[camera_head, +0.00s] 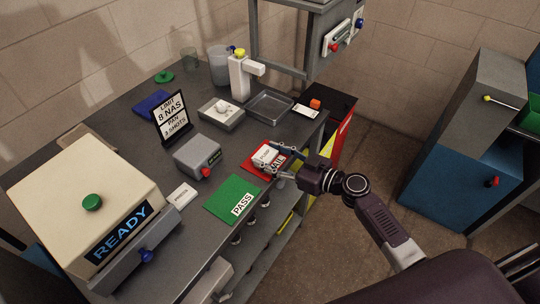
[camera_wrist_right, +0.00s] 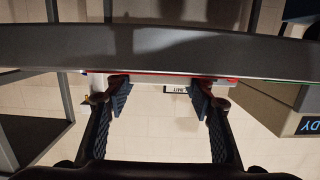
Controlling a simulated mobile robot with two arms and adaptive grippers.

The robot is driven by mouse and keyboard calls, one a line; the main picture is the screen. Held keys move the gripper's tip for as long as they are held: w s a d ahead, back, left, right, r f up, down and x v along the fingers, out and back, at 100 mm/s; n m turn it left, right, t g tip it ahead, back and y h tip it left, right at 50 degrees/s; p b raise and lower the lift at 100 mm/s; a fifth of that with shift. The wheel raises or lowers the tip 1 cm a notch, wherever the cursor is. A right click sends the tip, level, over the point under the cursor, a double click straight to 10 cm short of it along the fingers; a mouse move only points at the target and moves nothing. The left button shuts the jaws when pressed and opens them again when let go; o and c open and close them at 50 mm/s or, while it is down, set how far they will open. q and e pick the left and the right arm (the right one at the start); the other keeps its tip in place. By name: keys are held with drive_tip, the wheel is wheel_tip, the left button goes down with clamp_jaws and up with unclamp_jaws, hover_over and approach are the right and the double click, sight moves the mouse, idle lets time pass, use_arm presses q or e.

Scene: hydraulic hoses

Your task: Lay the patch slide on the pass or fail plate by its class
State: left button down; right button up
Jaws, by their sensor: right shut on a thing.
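The white patch slide (camera_head: 264,156), its lettering too small to read surely, is at the red fail plate (camera_head: 249,164), over its surface. My right gripper (camera_head: 283,160) reaches in from the right and is shut on the slide; whether the slide touches the plate is hard to tell. In the right wrist view my fingers (camera_wrist_right: 161,97) stand apart at the edge of the bench, and the slide between them is mostly hidden. The green pass plate (camera_head: 228,193) lies bare to the left and nearer. My left gripper is not in view.
A cream READY machine (camera_head: 90,195) stands at the near left. A grey box with a red knob (camera_head: 197,155), a limit sign (camera_head: 171,118), a white card (camera_head: 182,195), a grey tray (camera_head: 270,106) and a white dispenser (camera_head: 239,77) share the bench. The bench's front edge runs beneath my right gripper.

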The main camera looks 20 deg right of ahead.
drive_tip(key=shift+f, duration=0.15)
drive_tip(key=o, duration=1)
drive_tip(key=shift+o, duration=0.2)
